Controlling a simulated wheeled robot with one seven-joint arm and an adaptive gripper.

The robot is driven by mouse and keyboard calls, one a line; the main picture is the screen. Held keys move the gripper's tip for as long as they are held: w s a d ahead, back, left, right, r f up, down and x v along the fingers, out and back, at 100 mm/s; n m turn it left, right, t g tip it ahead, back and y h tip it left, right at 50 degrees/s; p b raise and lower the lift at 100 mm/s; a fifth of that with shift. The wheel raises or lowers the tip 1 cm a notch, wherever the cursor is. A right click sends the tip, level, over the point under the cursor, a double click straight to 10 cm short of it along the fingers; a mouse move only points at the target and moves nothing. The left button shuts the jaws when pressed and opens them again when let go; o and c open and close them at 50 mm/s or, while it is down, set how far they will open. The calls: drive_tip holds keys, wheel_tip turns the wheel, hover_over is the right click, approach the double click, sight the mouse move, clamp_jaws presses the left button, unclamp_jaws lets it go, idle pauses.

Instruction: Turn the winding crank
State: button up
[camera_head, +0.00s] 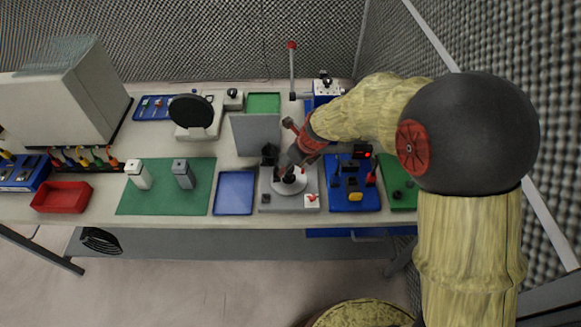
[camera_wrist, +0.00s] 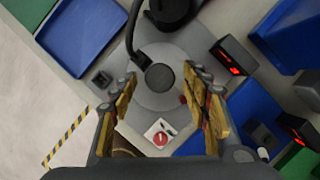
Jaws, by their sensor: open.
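A grey device (camera_head: 268,202) with a pale round disc stands near the table's front edge. In the wrist view the disc (camera_wrist: 160,98) lies below my gripper. A dark bent arm (camera_wrist: 135,35) reaches over it to a round dark knob (camera_wrist: 160,76); this looks like the winding crank. My gripper (camera_head: 287,176) points down over the disc and is open. In the wrist view my gripper (camera_wrist: 160,80) has one finger on each side of the knob, with gaps visible. Whether the fingertips are level with the knob cannot be told. My gripper hides much of the crank in the head view.
A red button (camera_head: 312,198) sits on the device's front corner. A blue panel (camera_head: 352,200) with small controls is close on the right, an empty blue tray (camera_head: 235,192) on the left. A grey upright plate (camera_head: 255,135) stands behind. A mesh wall (camera_head: 465,100) bounds the right.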

drive_tip(key=shift+c, duration=1.3)
drive_tip(key=c, duration=0.7)
drive_tip(key=shift+c, duration=0.9)
